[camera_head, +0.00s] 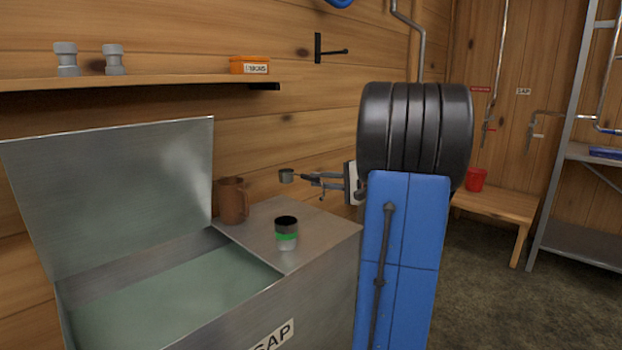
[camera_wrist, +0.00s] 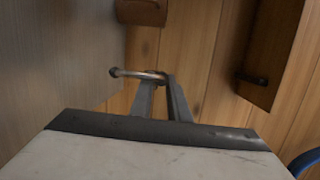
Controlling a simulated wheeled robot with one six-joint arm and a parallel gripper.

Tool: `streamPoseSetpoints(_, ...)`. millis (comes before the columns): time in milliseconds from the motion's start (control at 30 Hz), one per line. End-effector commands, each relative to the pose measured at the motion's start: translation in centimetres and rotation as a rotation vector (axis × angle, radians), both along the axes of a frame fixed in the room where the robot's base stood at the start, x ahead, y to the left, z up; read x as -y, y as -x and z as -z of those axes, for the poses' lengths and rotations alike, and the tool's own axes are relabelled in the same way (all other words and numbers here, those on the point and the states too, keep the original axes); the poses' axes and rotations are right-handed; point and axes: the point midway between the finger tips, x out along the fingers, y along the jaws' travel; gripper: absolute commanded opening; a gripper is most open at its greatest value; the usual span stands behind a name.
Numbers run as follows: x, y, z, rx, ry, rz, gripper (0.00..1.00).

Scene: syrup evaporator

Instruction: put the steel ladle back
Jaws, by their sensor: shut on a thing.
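The steel ladle (camera_head: 287,176) is in my gripper (camera_head: 322,181), above the right part of the metal sap tank's top. Its small cup points left in the head view, and its handle runs back into the jaws. In the wrist view, my gripper (camera_wrist: 162,84) is shut on the thin handle (camera_wrist: 135,73), which sticks out to the left of the fingers. A dark wall hook (camera_head: 330,51) is on the plank wall, above and to the right of the ladle; it is empty.
A brown mug (camera_head: 232,201) and a black, green and white cup (camera_head: 286,232) stand on the sap tank (camera_head: 325,238), whose lid (camera_head: 110,190) is raised. A wall shelf (camera_head: 140,82) holds grey fittings and an orange box (camera_head: 249,65). A bench (camera_head: 495,204) stands right.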

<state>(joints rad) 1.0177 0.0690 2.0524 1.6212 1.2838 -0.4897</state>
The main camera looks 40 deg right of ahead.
Motion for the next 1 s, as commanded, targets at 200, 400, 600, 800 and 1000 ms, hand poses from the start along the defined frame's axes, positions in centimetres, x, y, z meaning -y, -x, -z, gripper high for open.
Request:
streamPoseSetpoints(200,0.0,0.0,1.3,-0.001,-0.001,-0.001,0.0)
streamPoseSetpoints(400,0.0,0.0,3.0,-0.001,-0.002,-0.001,0.0)
streamPoseSetpoints(600,0.0,0.0,4.5,-0.001,-0.002,-0.001,0.0)
streamPoseSetpoints(800,0.0,0.0,6.2,-0.002,-0.003,-0.001,0.0)
streamPoseSetpoints(1000,0.0,0.0,7.7,-0.001,-0.002,-0.001,0.0)
